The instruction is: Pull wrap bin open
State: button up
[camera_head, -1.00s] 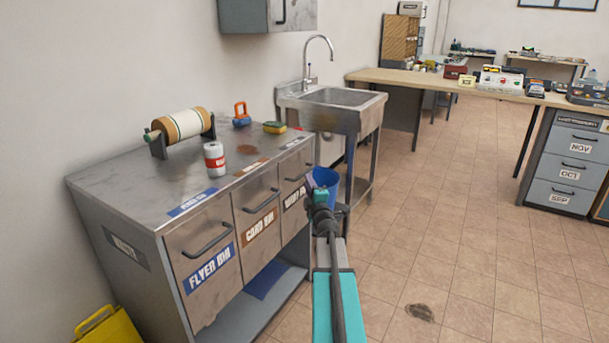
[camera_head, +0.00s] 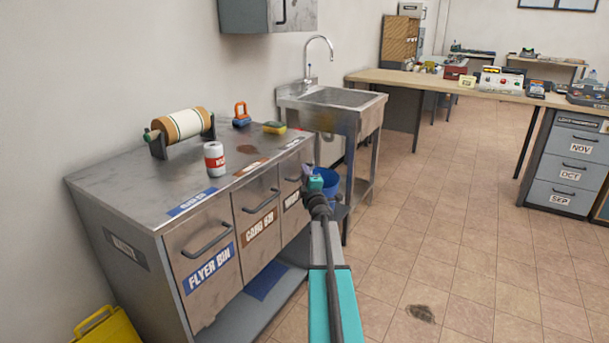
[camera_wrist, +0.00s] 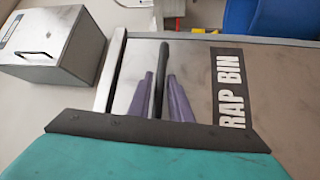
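The wrap bin (camera_head: 293,208) is the rightmost of the three front bins in the metal cabinet, and its front looks flush with the others. Its label, partly covered by my arm in the head view, reads "RAP BIN" in the wrist view (camera_wrist: 231,88). My gripper (camera_head: 307,172) is at the upper part of this bin's front. In the wrist view, my gripper's two purple fingers (camera_wrist: 161,78) stand apart on either side of the bin's dark bar handle (camera_wrist: 163,55). A narrow gap shows beside the handle, so the fingers look open around it.
The flyer bin (camera_head: 203,250) and the card bin (camera_head: 257,222) are to the left. A can (camera_head: 214,159), a roll dispenser (camera_head: 183,125) and a sponge (camera_head: 273,127) stand on the cabinet top. A blue bucket (camera_head: 329,184) and a sink (camera_head: 338,98) are just beyond. Floor at right is clear.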

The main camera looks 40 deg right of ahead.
grip_shut()
jog(key=shift+s+a, duration=0.1)
jog(key=shift+a, duration=0.05)
